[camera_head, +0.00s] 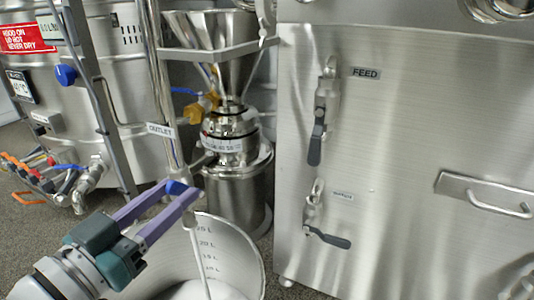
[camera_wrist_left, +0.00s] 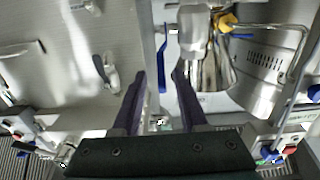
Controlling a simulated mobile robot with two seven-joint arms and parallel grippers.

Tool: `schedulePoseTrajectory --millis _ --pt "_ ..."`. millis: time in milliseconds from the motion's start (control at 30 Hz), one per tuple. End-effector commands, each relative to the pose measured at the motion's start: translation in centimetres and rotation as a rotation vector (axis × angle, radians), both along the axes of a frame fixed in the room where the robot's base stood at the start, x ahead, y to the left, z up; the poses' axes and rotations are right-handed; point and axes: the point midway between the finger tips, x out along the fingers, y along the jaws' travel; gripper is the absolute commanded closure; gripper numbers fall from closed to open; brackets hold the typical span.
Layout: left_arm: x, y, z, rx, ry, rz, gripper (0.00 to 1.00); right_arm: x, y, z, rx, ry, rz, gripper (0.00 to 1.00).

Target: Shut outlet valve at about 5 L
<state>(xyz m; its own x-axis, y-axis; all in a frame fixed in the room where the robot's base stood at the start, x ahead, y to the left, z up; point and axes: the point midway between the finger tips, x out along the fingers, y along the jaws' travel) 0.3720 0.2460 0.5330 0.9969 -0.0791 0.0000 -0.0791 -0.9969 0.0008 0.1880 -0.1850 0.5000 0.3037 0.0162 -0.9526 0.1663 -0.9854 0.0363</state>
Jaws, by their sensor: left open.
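The outlet valve's blue handle (camera_head: 176,187) sits on the steel pipe below the OUTLET label (camera_head: 160,130). My left gripper (camera_head: 182,192) is open, with its two purple fingers reaching up to the handle, one on each side. In the left wrist view the blue handle (camera_wrist_left: 162,66) shows as a long lever between the fingertips (camera_wrist_left: 159,76); I cannot tell whether they touch it. A thin pale stream (camera_head: 203,260) runs down into the steel bucket (camera_head: 245,250), which has litre marks inside. Pale liquid (camera_head: 205,291) shows low in it, partly cut off by the frame edge. My right gripper is not seen.
The mill with its steel hopper (camera_head: 215,65) and yellow valve handle (camera_head: 200,107) stands behind the bucket. A steel cabinet with the FEED valve handle (camera_head: 317,143) and a lower handle (camera_head: 327,238) fills the right. A steel tank (camera_head: 125,95) stands at left with hoses below.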

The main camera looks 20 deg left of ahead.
Motion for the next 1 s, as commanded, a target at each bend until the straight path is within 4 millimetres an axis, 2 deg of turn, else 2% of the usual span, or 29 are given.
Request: schedulePoseTrajectory --millis 33,100,300,667,1000 --pt "1.1 -0.1 -0.3 0.001 -0.006 -0.001 0.57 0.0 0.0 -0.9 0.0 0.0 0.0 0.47" --pt "2.4 -0.2 -0.3 0.001 -0.005 0.0 0.57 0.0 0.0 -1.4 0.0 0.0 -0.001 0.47" --pt "4.8 -0.4 -0.2 0.001 -0.001 0.0 0.57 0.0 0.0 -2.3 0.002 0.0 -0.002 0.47" --pt "5.3 -0.4 0.0 0.0 0.001 0.001 0.59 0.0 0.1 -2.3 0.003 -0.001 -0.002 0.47" --pt "5.3 -0.4 0.0 0.0 0.001 0.001 0.97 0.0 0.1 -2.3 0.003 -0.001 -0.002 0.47"
